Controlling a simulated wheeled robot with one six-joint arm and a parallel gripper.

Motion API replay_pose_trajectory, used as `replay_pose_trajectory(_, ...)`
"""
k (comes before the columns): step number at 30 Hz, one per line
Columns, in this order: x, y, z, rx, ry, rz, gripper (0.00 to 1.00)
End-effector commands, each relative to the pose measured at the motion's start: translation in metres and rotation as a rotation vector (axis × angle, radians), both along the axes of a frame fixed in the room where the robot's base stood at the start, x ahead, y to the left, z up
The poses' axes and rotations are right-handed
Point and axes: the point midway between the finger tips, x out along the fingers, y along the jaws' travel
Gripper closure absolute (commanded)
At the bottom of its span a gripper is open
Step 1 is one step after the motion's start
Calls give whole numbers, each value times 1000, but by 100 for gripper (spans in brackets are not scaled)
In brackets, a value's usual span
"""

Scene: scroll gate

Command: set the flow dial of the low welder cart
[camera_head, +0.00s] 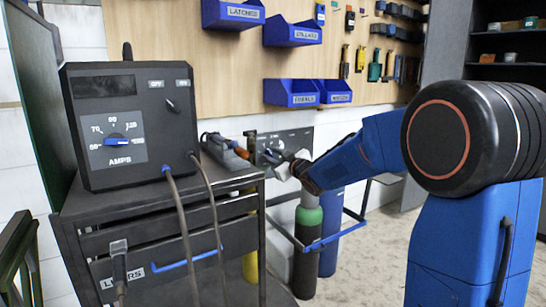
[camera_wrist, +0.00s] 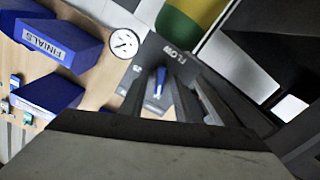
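The flow dial has a blue pointer (camera_wrist: 160,80) on a dark panel marked FLOW, seen in the wrist view. The panel (camera_head: 291,136) shows in the head view behind the welder cart (camera_head: 162,215), low on the wall side. My gripper (camera_wrist: 160,98) is in front of the panel, its dark fingers apart on either side of the blue pointer. I see no contact with the pointer. In the head view my gripper (camera_head: 289,168) comes from the right and hides the dial. The small dial markings are too blurred to read.
A black welder box (camera_head: 130,125) with a blue AMPS knob (camera_head: 117,141) stands on the cart. A gas cylinder with a green top (camera_head: 308,222) stands below my gripper. Blue bins (camera_head: 291,93) hang on the wooden board above. A round gauge (camera_wrist: 123,44) sits near the panel.

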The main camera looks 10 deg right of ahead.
Motion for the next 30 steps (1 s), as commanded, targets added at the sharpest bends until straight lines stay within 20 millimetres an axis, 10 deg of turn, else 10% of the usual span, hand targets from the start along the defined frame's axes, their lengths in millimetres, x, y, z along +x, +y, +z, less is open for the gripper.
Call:
replay_pose_trajectory(6,0,0,0,0,0,0,100)
replay_pose_trajectory(30,-1,1,-1,-302,-97,1,100)
